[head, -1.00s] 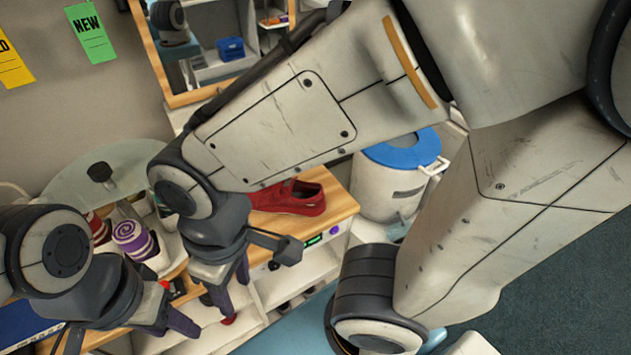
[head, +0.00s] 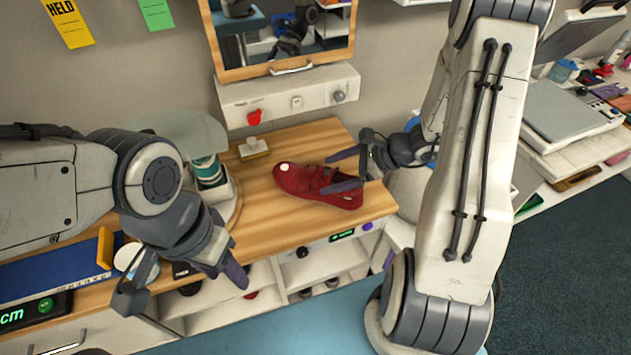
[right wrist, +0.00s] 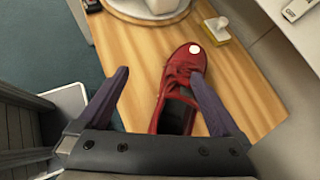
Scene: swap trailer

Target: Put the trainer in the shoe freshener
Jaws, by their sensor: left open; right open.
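The trainer, a dark red shoe (head: 315,186) with a pale round spot on its toe, lies on the wooden bench top. It also shows in the right wrist view (right wrist: 178,82), its opening toward my gripper. My right gripper (head: 332,172) is open over its heel end; in the right wrist view its fingers (right wrist: 159,74) are spread, the right one close beside the shoe. I cannot tell whether they touch. My left gripper (head: 187,288) is open and empty in front of the bench. A bench-front panel with a green display (head: 342,235) may be the shoe freshener; I cannot tell.
A round-based machine (head: 210,178) stands left of the shoe. A yellow-and-white block (head: 253,148) lies behind it. A wall panel with a red knob (head: 254,117) and a mirror (head: 285,35) are at the back. Open cubbies (head: 320,262) lie under the bench.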

